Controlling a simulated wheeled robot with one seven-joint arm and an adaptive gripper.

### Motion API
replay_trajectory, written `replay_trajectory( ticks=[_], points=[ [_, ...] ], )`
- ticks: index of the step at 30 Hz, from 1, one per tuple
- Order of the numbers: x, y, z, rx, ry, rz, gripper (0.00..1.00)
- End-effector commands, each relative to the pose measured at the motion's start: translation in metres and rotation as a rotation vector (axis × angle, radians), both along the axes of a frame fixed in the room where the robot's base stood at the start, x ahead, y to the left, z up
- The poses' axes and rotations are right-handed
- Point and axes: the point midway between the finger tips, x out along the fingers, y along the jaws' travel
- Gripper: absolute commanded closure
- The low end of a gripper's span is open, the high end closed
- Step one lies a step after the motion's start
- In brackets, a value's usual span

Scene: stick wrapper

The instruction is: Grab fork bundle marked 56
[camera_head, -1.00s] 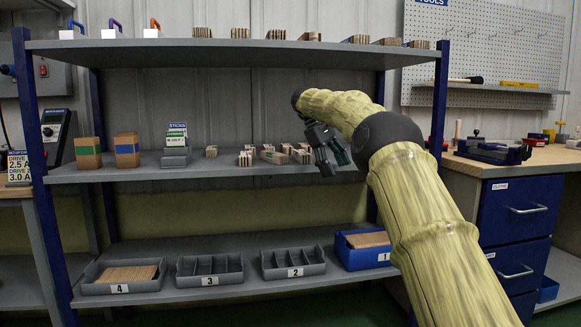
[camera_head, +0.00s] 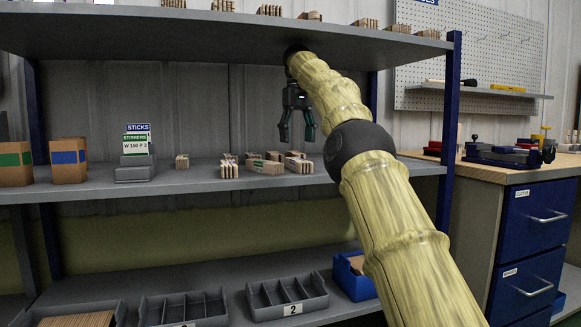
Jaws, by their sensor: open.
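Several small wooden bundles stand and lie on the middle shelf (camera_head: 110,186). One bundle (camera_head: 182,161) stands apart on the left, and a pale striped bundle (camera_head: 229,170) stands right of it. A lying bundle (camera_head: 265,166) and another bundle (camera_head: 299,165) are farther right. No number 56 can be read on any of them, so I cannot tell which one is marked. My gripper (camera_head: 297,138) is open and empty, with its fingers pointing down above the right end of this group, below the top shelf.
The top shelf (camera_head: 200,38) hangs just above my gripper and carries more bundles. Two brown boxes (camera_head: 68,165) and a sticks sign (camera_head: 137,140) stand on the left of the middle shelf. Divided trays (camera_head: 288,298) are below. A shelf post (camera_head: 449,120) is at right.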

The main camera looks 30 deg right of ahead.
Motion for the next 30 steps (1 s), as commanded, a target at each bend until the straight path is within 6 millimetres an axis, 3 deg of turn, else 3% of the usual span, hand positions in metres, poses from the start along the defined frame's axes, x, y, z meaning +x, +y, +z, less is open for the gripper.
replay_trajectory(
  ticks=[20, 30],
  points=[
    [0.0, 0.001, -0.028, -0.001, -0.001, -0.004, 0.38],
    [-0.001, 0.0, -0.058, -0.001, 0.0, -0.004, 0.38]
  ],
)
